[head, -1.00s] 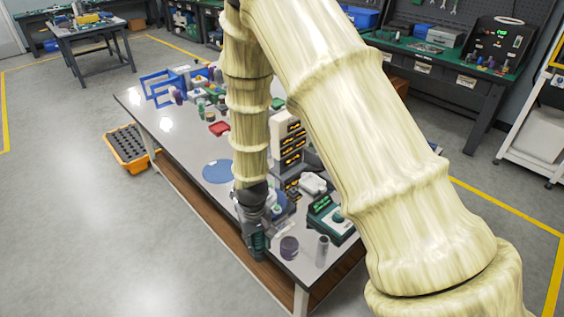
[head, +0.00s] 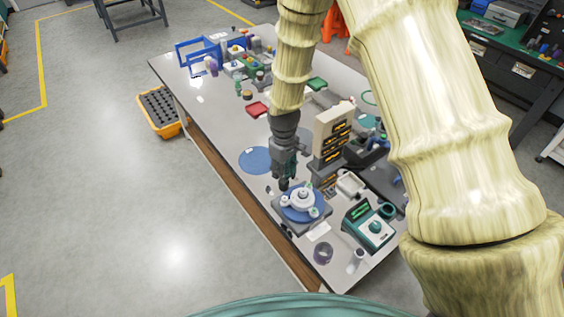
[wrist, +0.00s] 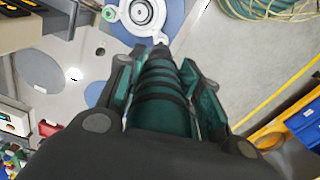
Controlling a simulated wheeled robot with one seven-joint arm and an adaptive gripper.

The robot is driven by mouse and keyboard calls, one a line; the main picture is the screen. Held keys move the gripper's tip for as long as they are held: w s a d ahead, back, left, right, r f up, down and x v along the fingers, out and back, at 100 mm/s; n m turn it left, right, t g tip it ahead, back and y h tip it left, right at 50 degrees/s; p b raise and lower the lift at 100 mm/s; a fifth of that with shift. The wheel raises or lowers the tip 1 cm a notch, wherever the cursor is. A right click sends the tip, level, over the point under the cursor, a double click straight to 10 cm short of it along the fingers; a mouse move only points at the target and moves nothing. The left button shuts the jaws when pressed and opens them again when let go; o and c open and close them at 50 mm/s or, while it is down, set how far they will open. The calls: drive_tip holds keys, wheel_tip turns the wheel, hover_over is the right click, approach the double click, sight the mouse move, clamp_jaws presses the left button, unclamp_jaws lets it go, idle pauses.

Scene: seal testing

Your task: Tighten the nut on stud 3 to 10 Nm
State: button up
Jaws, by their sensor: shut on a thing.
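My gripper (head: 284,164) is shut on a dark green and black ribbed cylindrical tool (wrist: 158,88), seen from behind in the wrist view. The tool's narrow tip (wrist: 160,47) points toward a white round flange (wrist: 142,14) on a blue disc, cut off by the picture's top edge. In the head view the white flange (head: 299,200) sits on its blue disc and grey base plate (head: 318,223) at the table's near part. The gripper is just behind and above it, apparently apart from it. I cannot make out the nut, or tell which stud is stud 3.
A green-and-white device with a display (head: 370,228) stands right of the base plate. A tall beige unit with dark slots (head: 333,131) stands behind. A dark ring (head: 323,253) and a small cylinder (head: 356,260) are near the front corner. A blue round mat (head: 256,160) lies left.

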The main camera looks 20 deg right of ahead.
sight(285, 185)
drive_tip(key=shift+s+d+f+b, duration=0.15)
drive_tip(key=shift+f+b, duration=0.3)
drive_tip(key=shift+f, duration=0.15)
drive_tip(key=shift+f+b, duration=1.1)
drive_tip(key=shift+f, duration=0.75)
drive_tip(key=shift+f+b, duration=0.35)
drive_tip(key=shift+f, duration=0.9)
idle(2.1)
drive_tip(key=shift+r, duration=0.15)
drive_tip(key=shift+r+p, duration=1.6)
drive_tip(key=shift+r, duration=0.8)
drive_tip(key=shift+f, duration=0.15)
